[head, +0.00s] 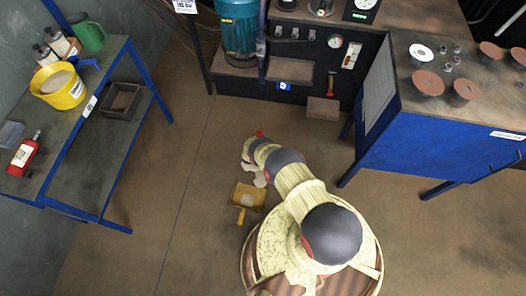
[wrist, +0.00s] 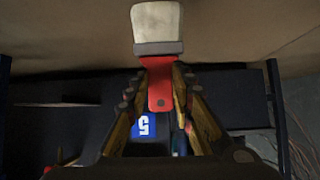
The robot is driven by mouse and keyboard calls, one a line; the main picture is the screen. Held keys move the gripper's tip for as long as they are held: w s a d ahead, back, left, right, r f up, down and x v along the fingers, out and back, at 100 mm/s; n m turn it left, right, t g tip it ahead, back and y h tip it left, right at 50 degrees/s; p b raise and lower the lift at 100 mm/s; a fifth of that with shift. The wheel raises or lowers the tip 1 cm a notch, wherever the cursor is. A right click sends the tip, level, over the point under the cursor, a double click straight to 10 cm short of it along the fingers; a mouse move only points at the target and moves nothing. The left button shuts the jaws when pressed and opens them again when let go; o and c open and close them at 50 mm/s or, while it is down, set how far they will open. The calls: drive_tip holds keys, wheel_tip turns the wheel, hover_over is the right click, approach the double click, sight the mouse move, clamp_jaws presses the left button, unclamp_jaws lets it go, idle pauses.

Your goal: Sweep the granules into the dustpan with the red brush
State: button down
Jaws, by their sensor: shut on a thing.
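My gripper (wrist: 160,85) is shut on the red brush. The brush's red handle (wrist: 159,88) sits between the two fingers, and its pale bristle block (wrist: 157,22) sticks out beyond them in the wrist view. In the head view my arm hides most of the gripper, and a small red bit, likely the brush (head: 260,133), shows at the arm's far end. The yellow-brown dustpan (head: 240,188) lies on the floor just left of my arm, its handle toward the bottom of the picture. A pale patch, likely granules (head: 249,201), shows in the pan. I cannot make out other granules.
A blue-legged table (head: 58,165) with a yellow bucket (head: 58,88) stands at left. A dark bench (head: 300,75) stands at the back and a blue cabinet (head: 430,135) with discs at right. The floor (head: 160,215) left of the dustpan is clear.

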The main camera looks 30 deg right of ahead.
drive_tip(key=shift+s+a+f+n, duration=0.15)
drive_tip(key=shift+a+f+n, duration=0.15)
drive_tip(key=shift+f, duration=0.15)
drive_tip(key=shift+f+b, duration=1.25)
drive_tip(key=shift+f, duration=0.55)
drive_tip(key=shift+r, duration=0.1)
drive_tip(key=s+a+f+p, duration=0.1)
drive_tip(key=s+a, duration=1.2)
drive_tip(key=s, duration=0.5)
drive_tip(key=shift+s+a+f, duration=0.2)
idle(0.6)
